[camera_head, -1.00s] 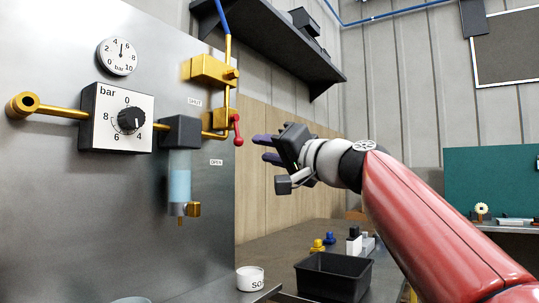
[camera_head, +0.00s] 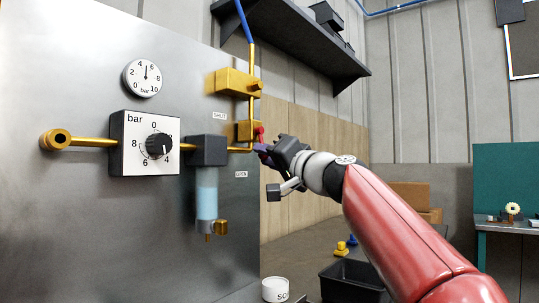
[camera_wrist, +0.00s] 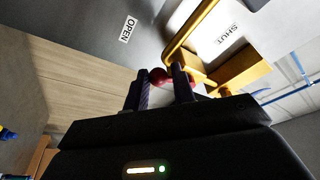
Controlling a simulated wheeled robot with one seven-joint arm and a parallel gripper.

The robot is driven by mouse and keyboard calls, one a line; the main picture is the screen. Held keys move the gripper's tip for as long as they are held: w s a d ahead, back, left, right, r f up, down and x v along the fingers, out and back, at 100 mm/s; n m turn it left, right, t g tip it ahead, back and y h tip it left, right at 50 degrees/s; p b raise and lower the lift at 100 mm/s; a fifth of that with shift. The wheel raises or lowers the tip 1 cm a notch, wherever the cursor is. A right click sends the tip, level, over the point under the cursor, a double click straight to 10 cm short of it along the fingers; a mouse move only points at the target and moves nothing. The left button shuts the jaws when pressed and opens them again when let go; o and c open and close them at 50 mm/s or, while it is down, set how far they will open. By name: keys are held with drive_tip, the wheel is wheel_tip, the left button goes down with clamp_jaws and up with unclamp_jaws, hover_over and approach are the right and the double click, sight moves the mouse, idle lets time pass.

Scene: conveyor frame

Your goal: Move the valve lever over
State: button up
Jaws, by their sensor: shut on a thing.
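The red valve lever (camera_head: 260,132) sits on the brass valve block (camera_head: 246,131) at the right edge of the metal panel. Its upper part shows in the head view, and my gripper hides the lower part. My gripper (camera_head: 263,150) is at the lever, its fingers pointing left toward the panel. In the wrist view, the red lever (camera_wrist: 158,76) lies between the two dark fingers of my gripper (camera_wrist: 162,88), which is shut on it. The SHUT label (camera_head: 220,115) is left of and above the valve, and the OPEN label (camera_head: 241,174) is below it.
A dial box (camera_head: 146,143), a round gauge (camera_head: 142,78) and a clear filter bowl (camera_head: 207,192) are on the panel to the left. A dark shelf (camera_head: 300,40) hangs above. A black bin (camera_head: 350,284) and a white cup (camera_head: 275,289) are below.

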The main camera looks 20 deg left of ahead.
drive_tip(key=shift+f, duration=0.1)
drive_tip(key=shift+s+a, duration=0.15)
drive_tip(key=shift+s, duration=0.25)
drive_tip(key=shift+c, duration=0.4)
drive_tip(key=shift+s+r, duration=0.3)
drive_tip(key=shift+s+a+r, duration=0.25)
drive_tip(key=shift+s+a, duration=0.1)
drive_tip(key=shift+s, duration=0.3)
